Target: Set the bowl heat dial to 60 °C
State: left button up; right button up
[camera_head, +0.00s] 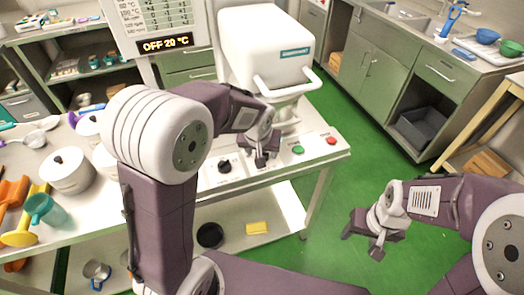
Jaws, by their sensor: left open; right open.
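A black dial (224,166) sits on the white control panel at the front of the mixer (268,50). A second dark dial seems to lie behind my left gripper (262,158), mostly hidden by it. The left gripper is open and points down at the panel, right of the visible dial; I cannot tell whether it touches anything. My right gripper (377,246) is open and empty over the green floor, right of the table. The display (165,44) reads "OFF 20 °C". The dial's marks are too small to read.
A green button (298,150) and a red button (332,140) are right of the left gripper on the panel. White lidded pots (66,172) and coloured scoops (16,238) crowd the table's left side. A yellow sponge (257,228) lies on the lower shelf.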

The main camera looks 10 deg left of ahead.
pick_arm(q)
jog(key=p+v, duration=0.1)
jog(key=v, duration=0.8)
jog(key=shift+a, duration=0.1)
jog(key=s+a+f+g+p, duration=0.3)
jog(key=s+f, duration=0.6)
jog(key=s, duration=0.4)
jog(key=shift+s+a+m+h+p, duration=0.35)
jog(key=shift+a+p, duration=0.25)
jog(key=shift+a, duration=0.2)
jog(key=shift+a, duration=0.1)
